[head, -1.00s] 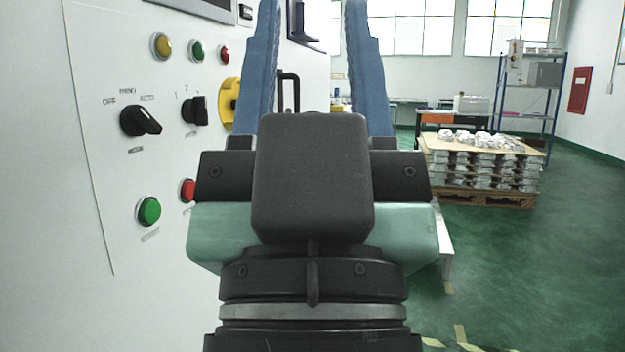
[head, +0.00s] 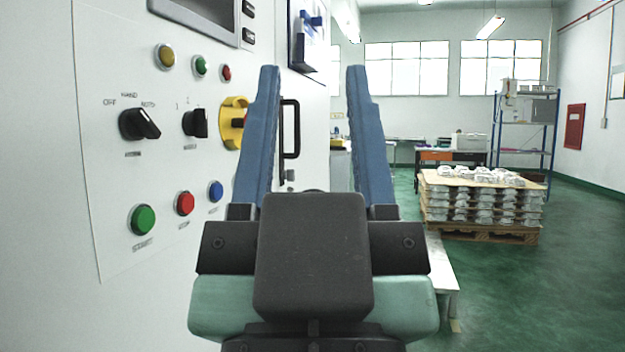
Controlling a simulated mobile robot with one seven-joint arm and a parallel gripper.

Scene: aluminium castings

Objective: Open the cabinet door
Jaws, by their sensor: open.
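The white cabinet (head: 225,310) fills the left side of the head view, with a control panel on its face. A black upright bar handle (head: 290,130) stands on the cabinet face, just right of the yellow-backed switch. My gripper (head: 313,75) is open, its two blue fingers pointing forward and up with a wide empty gap. The handle shows between the fingers, close beside the left one and apparently farther away. I see no contact with it. The door's edges are hard to make out.
Knobs and coloured buttons (head: 144,219) stick out from the panel at left. A yellow switch plate (head: 232,123) sits beside the left finger. A low white bench (head: 440,270) is nearer.

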